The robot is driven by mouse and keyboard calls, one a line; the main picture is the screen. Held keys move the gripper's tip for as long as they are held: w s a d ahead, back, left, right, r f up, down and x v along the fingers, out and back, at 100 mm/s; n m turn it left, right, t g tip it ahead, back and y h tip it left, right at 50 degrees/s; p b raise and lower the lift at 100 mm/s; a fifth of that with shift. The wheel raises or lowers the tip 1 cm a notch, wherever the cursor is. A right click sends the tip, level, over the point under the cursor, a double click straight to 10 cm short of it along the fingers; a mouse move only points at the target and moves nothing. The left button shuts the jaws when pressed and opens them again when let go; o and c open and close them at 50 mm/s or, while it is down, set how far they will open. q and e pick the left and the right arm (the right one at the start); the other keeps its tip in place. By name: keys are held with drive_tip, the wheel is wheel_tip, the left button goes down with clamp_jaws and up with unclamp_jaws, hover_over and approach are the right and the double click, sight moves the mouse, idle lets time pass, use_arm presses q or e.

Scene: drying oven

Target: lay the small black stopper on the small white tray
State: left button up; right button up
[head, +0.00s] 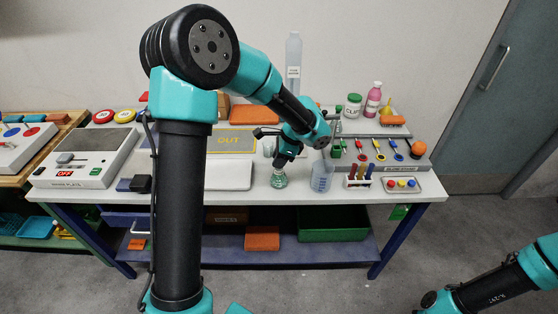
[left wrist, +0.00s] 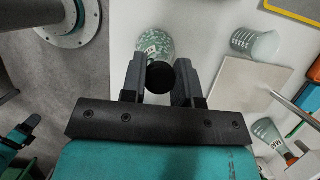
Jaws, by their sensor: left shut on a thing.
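My left gripper (head: 281,164) is over the front of the bench, right at the top of a small flask with green markings (head: 279,181). In the left wrist view its two fingers are shut on the small black stopper (left wrist: 160,77). The flask (left wrist: 155,45) shows just beyond the stopper there; I cannot tell whether the stopper is clear of its mouth. In the head view the gripper hides the stopper. A small whitish tray (head: 392,190) with red, yellow and blue pieces lies at the bench's front right. My right gripper is out of frame; only its arm shows.
A beaker (head: 321,177) and a rack of tubes (head: 358,181) stand between the flask and the tray. A flat white lidded box (head: 228,184) lies left of the flask. A grey board with coloured pieces (head: 380,158) stands behind the rack. The bench's front edge is close.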

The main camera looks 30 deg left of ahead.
use_arm(q)
drive_tip(key=shift+r, duration=0.15)
drive_tip(key=shift+r, duration=0.6)
drive_tip(key=shift+s+d+r, duration=0.1)
drive_tip(key=shift+s+r, duration=0.05)
drive_tip(key=shift+r, duration=0.4)
drive_tip(key=shift+s+d+r, duration=0.1)
drive_tip(key=shift+r, duration=0.45)
drive_tip(key=s+d+r, duration=0.1)
drive_tip(key=s+d, duration=0.7)
drive_tip(key=s, duration=0.5)
drive_tip(key=shift+r, duration=0.15)
drive_tip(key=shift+s+a, duration=0.1)
